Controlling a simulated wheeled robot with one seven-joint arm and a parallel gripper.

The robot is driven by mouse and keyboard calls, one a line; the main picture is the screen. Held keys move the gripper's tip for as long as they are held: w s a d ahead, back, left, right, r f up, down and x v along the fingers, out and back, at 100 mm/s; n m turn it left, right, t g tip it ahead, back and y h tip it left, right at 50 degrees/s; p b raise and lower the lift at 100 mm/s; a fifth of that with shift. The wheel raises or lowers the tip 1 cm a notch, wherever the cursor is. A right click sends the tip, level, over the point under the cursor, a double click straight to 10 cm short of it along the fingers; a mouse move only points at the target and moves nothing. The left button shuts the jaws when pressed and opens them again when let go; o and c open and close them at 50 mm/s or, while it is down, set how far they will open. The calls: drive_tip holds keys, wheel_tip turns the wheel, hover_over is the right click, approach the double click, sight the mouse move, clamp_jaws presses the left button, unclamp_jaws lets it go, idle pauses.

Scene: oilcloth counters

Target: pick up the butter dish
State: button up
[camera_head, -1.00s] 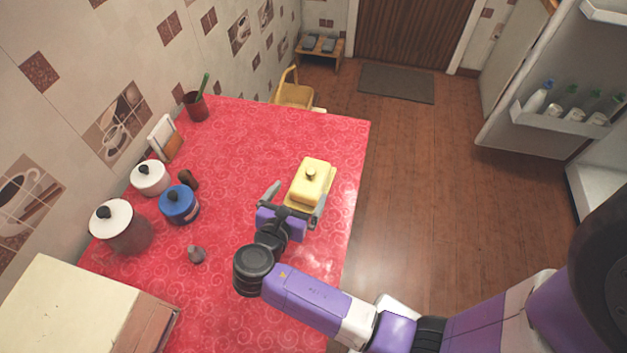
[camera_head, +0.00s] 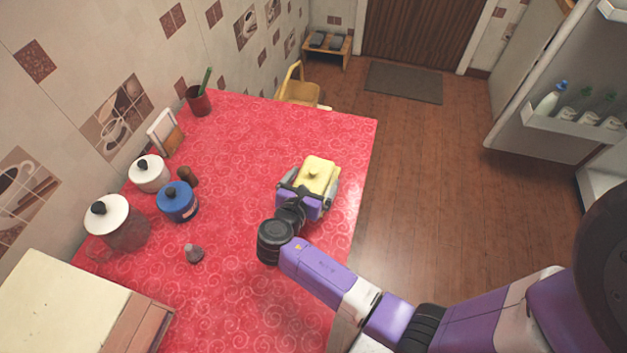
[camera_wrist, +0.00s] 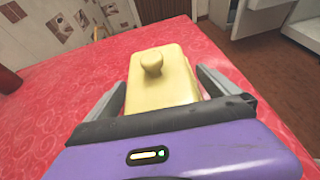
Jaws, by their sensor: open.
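The butter dish (camera_head: 319,172) is a yellow box-shaped lidded dish with a round knob on top. It stands upright on the red oilcloth counter (camera_head: 240,140), near its right edge. In the wrist view the butter dish (camera_wrist: 165,80) is straight ahead, between the two grey fingers. My gripper (camera_head: 308,182) is open, with one finger on each side of the dish; it also shows in the wrist view (camera_wrist: 168,85). I cannot tell whether the fingers touch the sides. The near lower part of the dish is hidden by my gripper.
A blue pot (camera_head: 177,203), a white-lidded jar (camera_head: 118,225), a smaller white jar (camera_head: 149,174) and a small grey item (camera_head: 193,253) stand to the left. A yellow chair (camera_head: 298,90) stands beyond the counter.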

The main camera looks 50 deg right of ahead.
drive_tip(key=shift+d+f, duration=0.1)
drive_tip(key=c, duration=1.8)
drive_tip(key=shift+c, duration=1.4)
